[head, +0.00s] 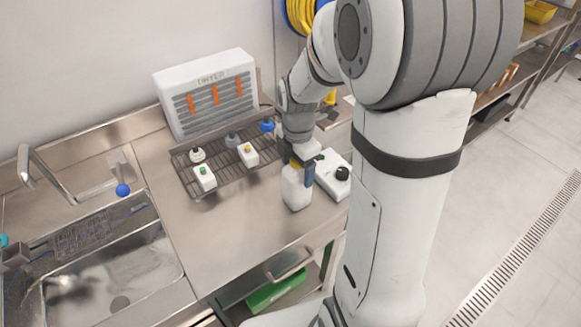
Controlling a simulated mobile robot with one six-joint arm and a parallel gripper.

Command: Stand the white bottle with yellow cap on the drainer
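A white bottle (296,190) is upright below my gripper (298,166), over the counter to the right of the drainer. A patch of yellow-orange shows at its top, between the blue fingers; the rest of its cap is hidden. The fingers appear shut around the bottle's top. I cannot tell whether its base touches the counter. The drainer (222,181) is a dark wire rack on the counter.
Also on the drainer are bottles with green (205,179), black (197,155), grey (232,140) and blue (267,126) caps. A white box with a black knob (334,178) is right of my gripper. A dryer unit (207,92) stands behind; a sink (115,270) lies left.

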